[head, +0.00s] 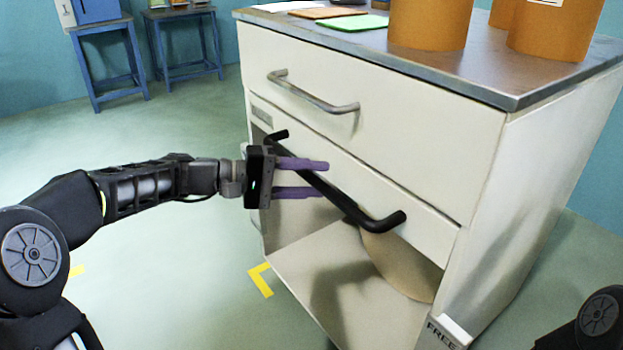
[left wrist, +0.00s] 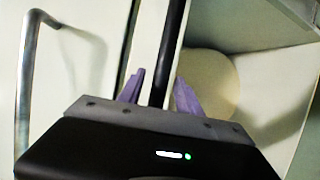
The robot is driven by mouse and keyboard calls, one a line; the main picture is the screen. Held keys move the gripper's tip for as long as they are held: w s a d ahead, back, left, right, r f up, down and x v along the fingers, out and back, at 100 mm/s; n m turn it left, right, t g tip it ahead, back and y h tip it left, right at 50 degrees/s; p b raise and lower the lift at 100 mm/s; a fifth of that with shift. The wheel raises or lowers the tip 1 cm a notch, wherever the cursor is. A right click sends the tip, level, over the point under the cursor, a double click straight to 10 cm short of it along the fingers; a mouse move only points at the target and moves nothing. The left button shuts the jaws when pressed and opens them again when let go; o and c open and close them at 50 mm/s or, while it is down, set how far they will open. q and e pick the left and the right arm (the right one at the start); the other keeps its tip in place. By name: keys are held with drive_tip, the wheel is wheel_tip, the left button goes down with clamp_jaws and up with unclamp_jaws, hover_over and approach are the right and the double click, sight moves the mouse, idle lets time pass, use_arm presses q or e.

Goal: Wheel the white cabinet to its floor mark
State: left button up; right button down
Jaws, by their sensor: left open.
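The white cabinet (head: 400,140) stands at an angle, with a steel top, an upper drawer and an open lower bay. A black bar handle (head: 345,203) runs across its front; it also shows in the left wrist view (left wrist: 170,45). My left gripper (head: 326,179) is open, its purple fingers on either side of the bar, apart from it as far as I can tell. Yellow corner marks (head: 262,283) lie on the floor left of the cabinet, some partly hidden by my left arm. A tag reading FREE (head: 441,333) sits low on the cabinet's near corner. My right gripper is out of view.
Orange-brown rolls (head: 430,22) and a green sheet (head: 353,22) stand or lie on the cabinet top. A tan round object (head: 398,262) is in the lower bay. Blue stands (head: 105,65) are at the back left. The green floor (head: 170,110) between is clear.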

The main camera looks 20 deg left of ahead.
use_arm(q)
drive_tip(key=p+v, duration=0.2)
drive_tip(key=v, duration=0.5)
drive_tip(key=shift+s+a, duration=0.2)
drive_tip(key=shift+a, duration=0.15)
